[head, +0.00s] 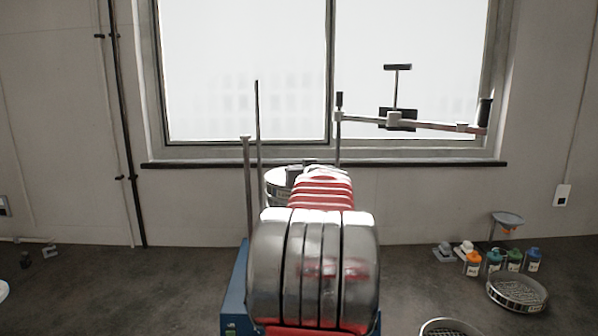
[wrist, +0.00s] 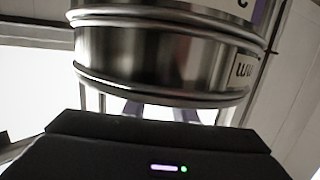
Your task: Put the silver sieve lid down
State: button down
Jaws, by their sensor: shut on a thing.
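My gripper (wrist: 160,115) shows in the wrist view as a black body along the bottom, with dark finger shapes above it. It is shut on the silver sieve lid, but the lid itself is hard to make out there and the grasp is not clear. A steel sieve stack (wrist: 150,48) fills the top of the wrist view, its label upside down. In the head view a silver round sieve part (head: 278,184) shows just behind my arm; my arm hides most of it and the gripper's fingertips.
The shaker's blue base (head: 235,290) and upright rods (head: 248,185) stand around my arm. A clamp bar (head: 420,123) is swung out to the right. Several bottles (head: 493,260), a sieve (head: 517,291) and another round rim (head: 448,327) are at right. The left bench is mostly clear.

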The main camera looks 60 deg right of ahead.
jog(key=c, duration=1.4)
grip_release()
jog(key=shift+f, duration=0.1)
jog(key=shift+c, duration=0.2)
jog(key=shift+s+a+r, duration=0.25)
jog(key=shift+s+a, duration=0.15)
jog(key=v, duration=1.1)
jog(key=shift+f, duration=0.15)
